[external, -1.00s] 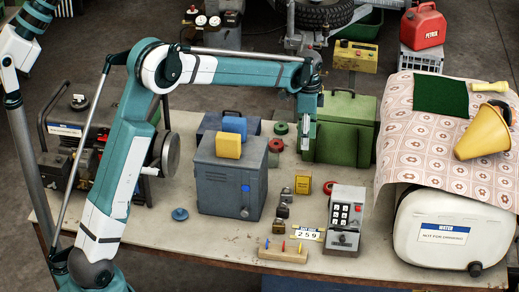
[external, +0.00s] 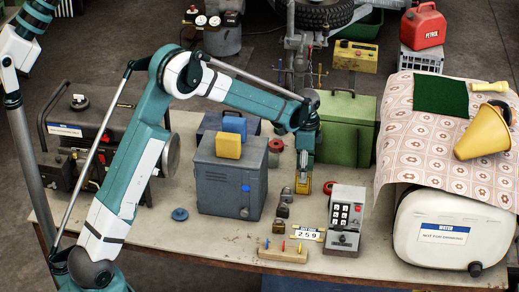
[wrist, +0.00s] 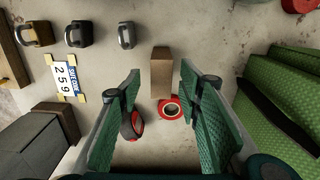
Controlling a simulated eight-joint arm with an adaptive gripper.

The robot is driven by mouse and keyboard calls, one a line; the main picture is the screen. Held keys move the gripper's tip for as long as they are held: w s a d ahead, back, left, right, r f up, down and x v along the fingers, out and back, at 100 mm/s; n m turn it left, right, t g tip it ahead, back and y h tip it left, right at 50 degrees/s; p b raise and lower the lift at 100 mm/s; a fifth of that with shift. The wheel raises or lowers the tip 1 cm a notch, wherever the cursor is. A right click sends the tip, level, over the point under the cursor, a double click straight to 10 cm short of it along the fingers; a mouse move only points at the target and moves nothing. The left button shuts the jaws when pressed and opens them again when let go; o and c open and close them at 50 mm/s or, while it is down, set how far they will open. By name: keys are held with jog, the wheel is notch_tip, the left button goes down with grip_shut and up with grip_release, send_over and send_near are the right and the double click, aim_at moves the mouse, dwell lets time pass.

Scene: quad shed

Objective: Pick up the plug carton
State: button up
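The plug carton, which I take to be the small box (wrist: 161,72), looks plain brown in the wrist view. It stands on the bench just beyond and between my fingertips. My gripper (wrist: 161,78) is open, with one green-padded finger on each side and a gap to the box. In the external view my gripper (external: 303,178) points down at the small yellow-fronted carton (external: 304,188) and hides its upper part. I cannot tell whether a finger touches it.
Several padlocks (wrist: 126,35) stand in a row beside the carton, near a 259 number tag (wrist: 66,76). A red tape roll (wrist: 170,109) and a black-and-red item (wrist: 131,125) lie close by. A keypad box (external: 346,220), grey cabinet (external: 230,182) and green case (external: 350,112) surround the spot.

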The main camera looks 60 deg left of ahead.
aim_at(302, 184)
jog(key=shift+f, duration=1.15)
jog(key=shift+a+f+b, duration=0.15)
jog(key=shift+f+b, duration=0.2)
jog(key=shift+f, duration=2.25)
jog(key=c, duration=1)
